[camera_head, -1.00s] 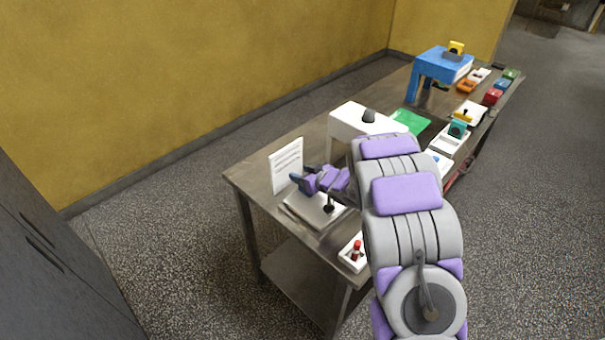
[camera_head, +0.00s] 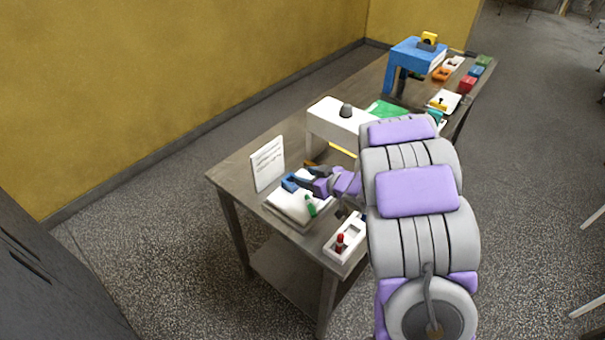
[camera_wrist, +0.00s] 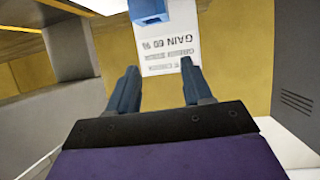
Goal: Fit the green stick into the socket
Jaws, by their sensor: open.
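A small green stick (camera_head: 311,206) stands slightly tilted at the front of a white plate (camera_head: 287,209) near the table's left end. It does not show in the wrist view. My gripper (camera_head: 302,180) is open just behind and above the stick; its two fingers (camera_wrist: 157,85) have nothing between them in the wrist view. A bright blue block (camera_head: 290,182) lies just beyond the fingertips. It shows at the top of the wrist view (camera_wrist: 148,10), beyond the fingers. I cannot tell which part is the socket.
A white sign (camera_head: 268,164) stands behind the plate. A white bridge-shaped stand (camera_head: 335,122) with a dark knob is behind my arm. A blue stand (camera_head: 415,55) and several small coloured blocks are farther back.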

